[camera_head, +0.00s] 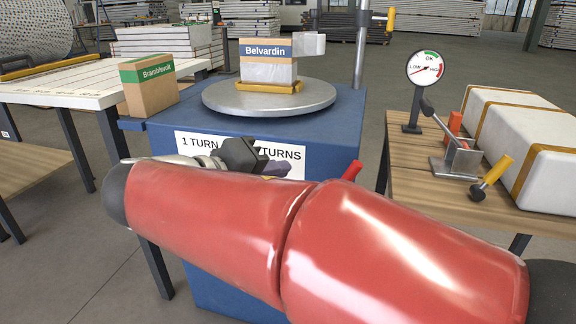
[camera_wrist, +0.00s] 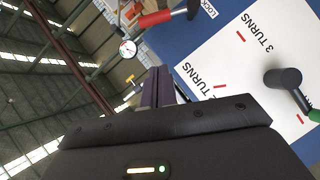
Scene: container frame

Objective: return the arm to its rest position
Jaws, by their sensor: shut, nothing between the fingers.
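My red arm stretches across the lower part of the head view, in front of the blue turntable stand (camera_head: 335,130). My gripper (camera_head: 278,168) shows just past the arm, close to the stand's front, with dark purple fingers. In the wrist view my gripper (camera_wrist: 162,74) has its fingers together and nothing between them. It is apart from the white panel marked with turns (camera_wrist: 245,60). Much of the wrist is hidden behind the arm in the head view.
A Belvardin box (camera_head: 268,70) sits on the round turntable (camera_head: 215,98). A red handle (camera_head: 352,170) and a black knob with a green grip (camera_wrist: 283,78) are near. A wooden bench (camera_head: 408,160) with a gauge (camera_head: 425,69) stands right.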

